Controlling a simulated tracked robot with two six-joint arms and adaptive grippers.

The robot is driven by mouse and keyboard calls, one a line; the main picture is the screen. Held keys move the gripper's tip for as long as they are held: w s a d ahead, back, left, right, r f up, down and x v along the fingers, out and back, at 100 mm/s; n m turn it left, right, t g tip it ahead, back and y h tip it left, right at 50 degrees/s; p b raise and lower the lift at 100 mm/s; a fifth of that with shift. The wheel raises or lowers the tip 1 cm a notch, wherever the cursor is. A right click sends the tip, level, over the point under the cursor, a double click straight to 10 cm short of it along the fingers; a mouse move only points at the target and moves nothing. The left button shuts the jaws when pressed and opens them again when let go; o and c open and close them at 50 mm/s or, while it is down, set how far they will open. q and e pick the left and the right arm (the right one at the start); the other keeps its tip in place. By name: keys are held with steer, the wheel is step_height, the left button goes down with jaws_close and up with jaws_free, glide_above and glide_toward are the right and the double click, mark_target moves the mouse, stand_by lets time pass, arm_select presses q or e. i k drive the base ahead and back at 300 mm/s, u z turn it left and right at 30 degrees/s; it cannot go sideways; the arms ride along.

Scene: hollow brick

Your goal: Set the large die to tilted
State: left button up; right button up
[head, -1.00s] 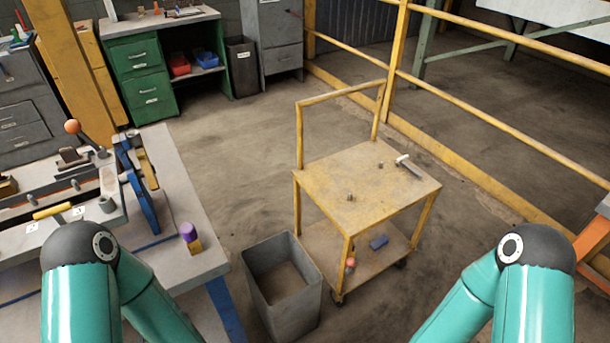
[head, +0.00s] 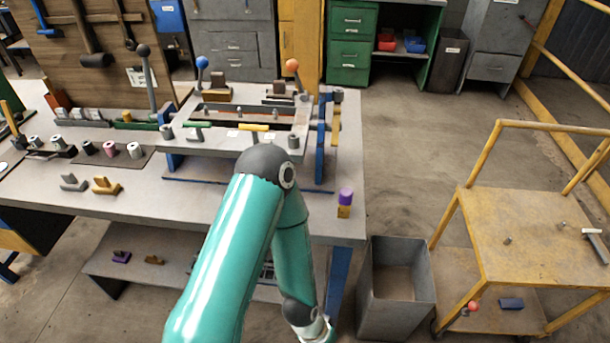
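A grey bench-top machine (head: 180,147) stands on the workbench, with a blue upright part at its right end. Levers with a blue knob (head: 202,62) and an orange knob (head: 292,65) rise at its back. A green handle and a yellow handle lie along its front. I cannot tell for sure which part is the large die, or its setting. My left arm crosses in front of the machine's lower right and hides some of it. Its wrist reaches the bottom edge of the picture; the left gripper's fingers are out of view. My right gripper is out of view.
The workbench (head: 140,195) holds several small pieces on its left, and a purple-topped piece (head: 345,197) at its right edge. A grey bin (head: 395,325) stands on the floor beside it. A yellow cart (head: 530,230) is at the right. Floor is clear behind the bin.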

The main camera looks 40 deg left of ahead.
mark_target(226, 144)
steer(key=z, duration=1.65)
steer(key=i, duration=0.1)
steer(key=u, duration=3.25)
steer(key=k, duration=0.85)
steer(key=u, duration=0.15)
steer(key=i, duration=0.85)
steer(key=z, duration=0.2)
